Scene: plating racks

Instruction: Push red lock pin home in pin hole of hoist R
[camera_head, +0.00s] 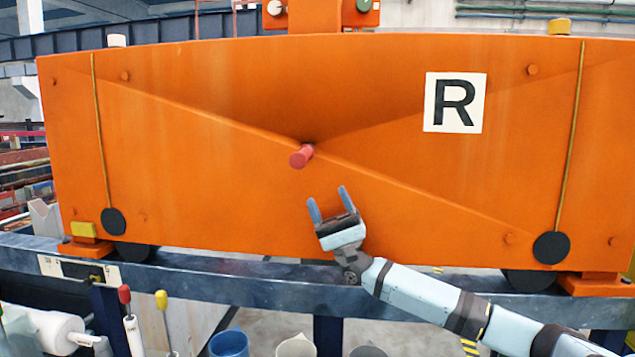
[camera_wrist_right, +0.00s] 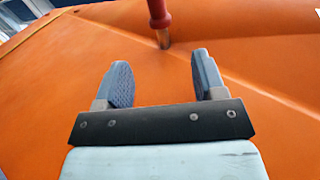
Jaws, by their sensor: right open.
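The red lock pin (camera_head: 301,156) sticks out from the middle of the orange panel of hoist R (camera_head: 220,190). In the right wrist view the pin (camera_wrist_right: 158,14) shows a red grip and a bare metal shank (camera_wrist_right: 164,38) entering the panel, so part of it stands outside. The hole itself is hidden behind the pin. My right gripper (camera_head: 329,199) is open and empty, below and slightly right of the pin, apart from it. In the right wrist view its fingers (camera_wrist_right: 158,78) are spread, with the pin beyond their tips. My left gripper is not in view.
A white sign with R (camera_head: 455,102) is on the panel's upper right. A blue rail (camera_head: 220,285) runs below the panel. Red-knobbed (camera_head: 124,295) and yellow-knobbed (camera_head: 161,300) levers and a blue cup (camera_head: 229,344) are at lower left. The panel around the pin is clear.

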